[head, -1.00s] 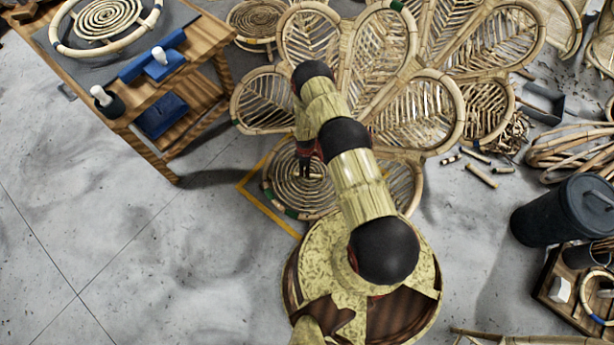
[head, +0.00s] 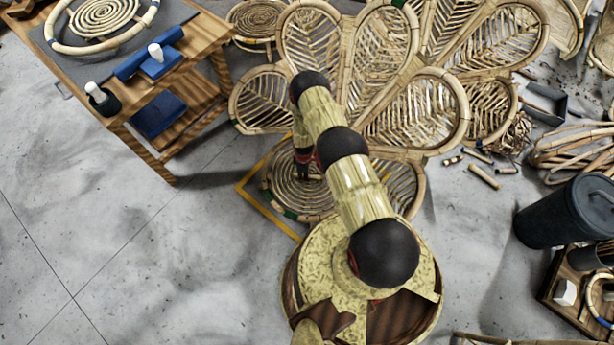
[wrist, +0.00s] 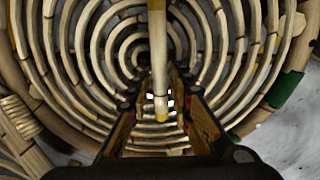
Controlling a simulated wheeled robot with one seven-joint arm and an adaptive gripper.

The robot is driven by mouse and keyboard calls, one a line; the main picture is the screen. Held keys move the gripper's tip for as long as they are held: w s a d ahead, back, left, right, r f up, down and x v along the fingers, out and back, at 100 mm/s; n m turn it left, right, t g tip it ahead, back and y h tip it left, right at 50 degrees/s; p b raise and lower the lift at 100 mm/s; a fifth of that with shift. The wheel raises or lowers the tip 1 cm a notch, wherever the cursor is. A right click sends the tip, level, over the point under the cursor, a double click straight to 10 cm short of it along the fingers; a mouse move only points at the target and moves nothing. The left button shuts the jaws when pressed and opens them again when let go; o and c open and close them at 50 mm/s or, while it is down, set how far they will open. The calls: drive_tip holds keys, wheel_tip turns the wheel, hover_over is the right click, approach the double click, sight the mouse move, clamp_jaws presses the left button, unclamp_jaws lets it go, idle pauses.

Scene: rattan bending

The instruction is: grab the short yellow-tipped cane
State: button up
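A pale cane (wrist: 157,55) with a yellow band at its lower end (wrist: 160,115) runs down from the top edge of the wrist view. Its tip shows between the two fingers of my gripper (wrist: 160,103). The fingers stand apart, with gaps on both sides of the cane, so my gripper is open. I cannot tell how far the cane lies along the fingers' depth. In the head view, my gripper (head: 303,172) is over the coiled rattan spiral (head: 288,188), partly hidden by my arm, and the cane cannot be made out there.
Leaf-shaped rattan panels (head: 417,110) spread behind and right of the spiral. A wooden workbench (head: 150,155) stands left. Short cane pieces (head: 483,176) lie on the floor at right, near a dark bin (head: 548,222). The grey floor at left (head: 90,220) is clear.

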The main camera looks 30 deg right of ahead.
clamp_jaws()
drive_tip(key=shift+r, duration=0.15)
